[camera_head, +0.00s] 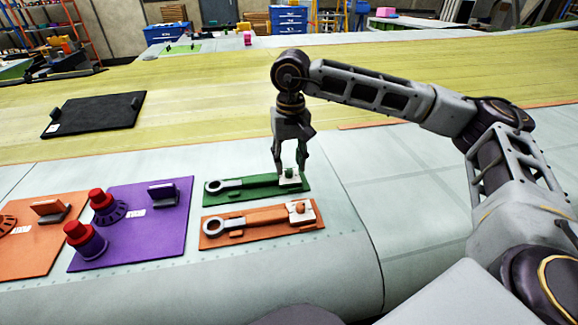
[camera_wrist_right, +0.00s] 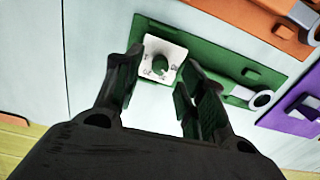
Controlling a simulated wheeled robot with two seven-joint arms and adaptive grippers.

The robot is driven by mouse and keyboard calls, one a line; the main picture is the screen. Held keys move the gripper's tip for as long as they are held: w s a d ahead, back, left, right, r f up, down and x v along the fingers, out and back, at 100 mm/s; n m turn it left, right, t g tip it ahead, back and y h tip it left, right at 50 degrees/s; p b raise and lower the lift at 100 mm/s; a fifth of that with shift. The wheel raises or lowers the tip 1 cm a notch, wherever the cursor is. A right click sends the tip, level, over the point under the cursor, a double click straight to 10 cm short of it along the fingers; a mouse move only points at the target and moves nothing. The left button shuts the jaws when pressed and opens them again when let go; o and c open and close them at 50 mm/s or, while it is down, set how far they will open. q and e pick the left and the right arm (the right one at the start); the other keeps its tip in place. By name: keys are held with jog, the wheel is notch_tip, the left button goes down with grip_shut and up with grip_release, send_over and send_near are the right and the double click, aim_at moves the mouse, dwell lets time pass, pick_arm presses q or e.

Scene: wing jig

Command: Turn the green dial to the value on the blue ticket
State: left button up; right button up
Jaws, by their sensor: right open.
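The green dial (camera_head: 289,171) is a small knob on a white square plate at the right end of a green board (camera_head: 258,192). It also shows in the right wrist view (camera_wrist_right: 159,65), with dark marks on the plate around it. My right gripper (camera_head: 290,166) points down over the dial, its fingers open on either side of the knob. In the right wrist view the knob lies between and slightly beyond the open fingertips (camera_wrist_right: 160,78); I cannot tell whether they touch it. I cannot make out a blue ticket. My left gripper is out of view.
A grey wrench-shaped part (camera_head: 224,185) lies on the green board. An orange board (camera_head: 265,228) with a similar part and an orange knob sits just in front. A purple board (camera_head: 160,232) with red-topped parts stands left. The pale surface right of the boards is clear.

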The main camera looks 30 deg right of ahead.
aim_at(289, 173)
jog(key=shift+f, duration=1.35)
jog(key=shift+c, duration=0.3)
grip_shut()
